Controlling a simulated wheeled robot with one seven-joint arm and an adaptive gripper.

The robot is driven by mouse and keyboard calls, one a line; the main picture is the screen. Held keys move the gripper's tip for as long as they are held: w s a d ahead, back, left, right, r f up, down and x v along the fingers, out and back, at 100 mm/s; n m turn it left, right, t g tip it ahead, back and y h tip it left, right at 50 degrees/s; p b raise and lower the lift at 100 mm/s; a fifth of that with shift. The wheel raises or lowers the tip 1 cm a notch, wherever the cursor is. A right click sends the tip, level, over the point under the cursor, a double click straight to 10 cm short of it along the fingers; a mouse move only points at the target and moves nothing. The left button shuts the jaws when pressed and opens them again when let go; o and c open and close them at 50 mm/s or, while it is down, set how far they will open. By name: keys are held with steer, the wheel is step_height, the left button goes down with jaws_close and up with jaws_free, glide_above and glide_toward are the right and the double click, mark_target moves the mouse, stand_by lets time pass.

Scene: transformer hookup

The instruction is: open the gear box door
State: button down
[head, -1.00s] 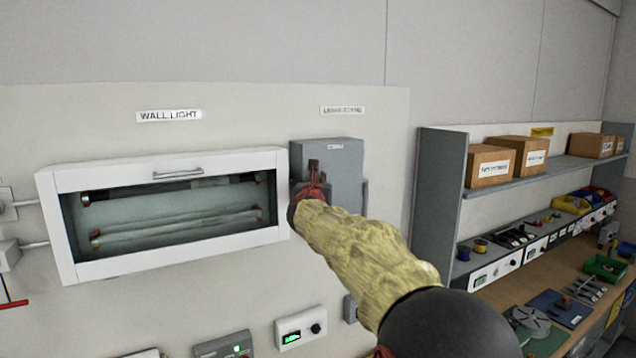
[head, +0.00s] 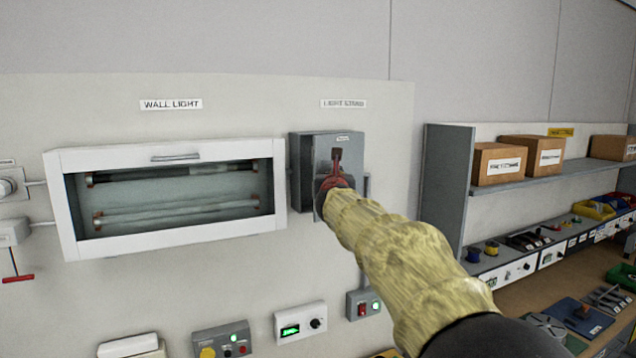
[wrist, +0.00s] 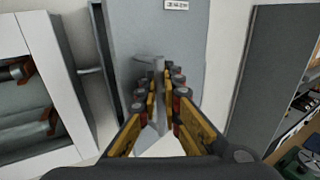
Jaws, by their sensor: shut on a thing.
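The gear box is a grey metal box (head: 297,168) on the wall panel, right of the wall light. Its grey door (head: 353,160) with a small label stands out from the box at the left side, where a dark strip shows. In the wrist view, my gripper (wrist: 160,92) is shut on a light grey door handle (wrist: 150,58) below the label on the door (wrist: 182,35). The fingers hide part of the handle, and the inside of the box is mostly hidden.
The wall light (head: 166,246), a white-framed case, is close on the left. Small control boxes (head: 300,322) sit below. A grey shelf unit (head: 446,185) with cardboard boxes stands to the right. Bare wall lies between the gear box and the shelf.

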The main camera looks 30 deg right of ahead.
steer(key=shift+s+d+n+t+y+b, duration=0.8)
steer(key=shift+s+d+n+y+b, duration=0.5)
steer(key=shift+s+d+b, duration=2.5)
steer(key=s+d+n+y+p, duration=0.2)
steer(key=d+n+y+p, duration=0.4)
steer(key=d, duration=0.9)
steer(key=shift+s+t+y+p, duration=0.3)
steer(key=shift+y+p, duration=1.35)
steer(key=shift+y, duration=0.65)
steer(key=shift+w+d, duration=0.1)
steer(key=shift+d, duration=0.05)
steer(key=c, duration=2.3)
jaws_free()
steer(key=v, duration=1.2)
